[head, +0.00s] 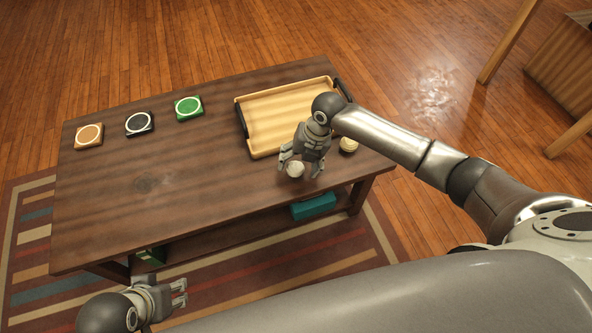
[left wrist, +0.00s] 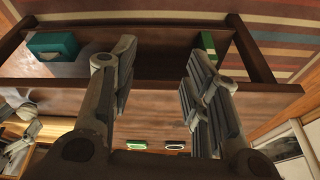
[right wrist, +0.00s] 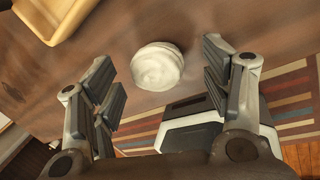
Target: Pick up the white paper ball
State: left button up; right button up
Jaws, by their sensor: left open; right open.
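The white paper ball (head: 295,170) rests on the dark wooden table (head: 150,205) near its front edge, left of a second, cream ball (head: 348,145). My right gripper (head: 301,171) is open over the white ball, pointing down. In the right wrist view the white ball (right wrist: 157,66) is in the gap ahead of the open fingers (right wrist: 165,78), with nothing gripped. My left gripper (head: 183,293) is open and empty, low in front of the table. In the left wrist view its fingers (left wrist: 160,65) are spread, facing the table's lower shelf.
A wooden tray (head: 270,100) with dark handles lies behind my right gripper. Orange (head: 89,135), black (head: 139,123) and green (head: 188,107) square pieces lie along the table's back left. A teal box (head: 314,206) and a green item (head: 151,254) are on the lower shelf. The table's middle is clear.

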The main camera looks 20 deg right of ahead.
jog(key=shift+x, duration=1.15)
pick_arm(q)
jog(key=shift+w+d+f+t, duration=0.1)
jog(key=shift+w+d+t, duration=0.1)
jog(key=shift+w, duration=0.15)
jog(key=shift+w+d+f+t, duration=0.1)
jog(key=shift+w+t, duration=0.1)
jog(key=shift+w, duration=0.15)
jog(key=shift+a, duration=0.1)
pick_arm(e)
jog(key=c, duration=0.8)
pick_arm(q)
jog(key=shift+r, duration=0.1)
pick_arm(e)
jog(key=shift+r, duration=0.15)
